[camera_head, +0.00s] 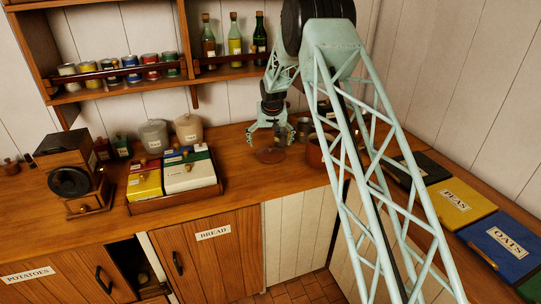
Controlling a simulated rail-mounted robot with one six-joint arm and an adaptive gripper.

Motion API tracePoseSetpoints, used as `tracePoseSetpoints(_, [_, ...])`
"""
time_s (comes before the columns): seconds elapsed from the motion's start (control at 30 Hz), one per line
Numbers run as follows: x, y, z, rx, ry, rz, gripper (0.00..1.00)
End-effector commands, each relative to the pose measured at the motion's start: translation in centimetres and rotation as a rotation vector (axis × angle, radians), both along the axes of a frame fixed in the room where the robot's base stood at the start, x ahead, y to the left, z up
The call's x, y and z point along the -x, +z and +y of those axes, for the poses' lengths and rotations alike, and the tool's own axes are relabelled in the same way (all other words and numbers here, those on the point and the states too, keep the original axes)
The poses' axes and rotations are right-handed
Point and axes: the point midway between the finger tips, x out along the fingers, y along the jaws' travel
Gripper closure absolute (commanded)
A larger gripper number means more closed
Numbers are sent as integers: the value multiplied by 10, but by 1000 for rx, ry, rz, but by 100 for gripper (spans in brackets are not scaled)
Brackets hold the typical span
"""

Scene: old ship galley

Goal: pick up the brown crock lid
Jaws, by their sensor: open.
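The brown crock lid (270,156) appears as a small round brown disc lying on the wooden counter, near its back middle. My gripper (267,140) points down just above it, with its fingers spread and nothing between them. Whether a fingertip touches the lid is too small to tell. A reddish-brown pot (314,152) stands close to the right of the lid, partly hidden behind my arm.
Left of the lid, a wooden tray (174,204) holds boxes, with a coffee grinder (72,172) farther left. Bottles (234,40) and tins line the shelf above. Labelled bins (462,202) lie right. Counter in front of the lid is clear.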

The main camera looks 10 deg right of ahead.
Motion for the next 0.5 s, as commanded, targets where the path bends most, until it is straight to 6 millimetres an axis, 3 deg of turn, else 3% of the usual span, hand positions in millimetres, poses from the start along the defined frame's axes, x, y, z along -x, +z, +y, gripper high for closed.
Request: tracePoseSetpoints(0.5, [-15,-40,-5,0,0,1,8])
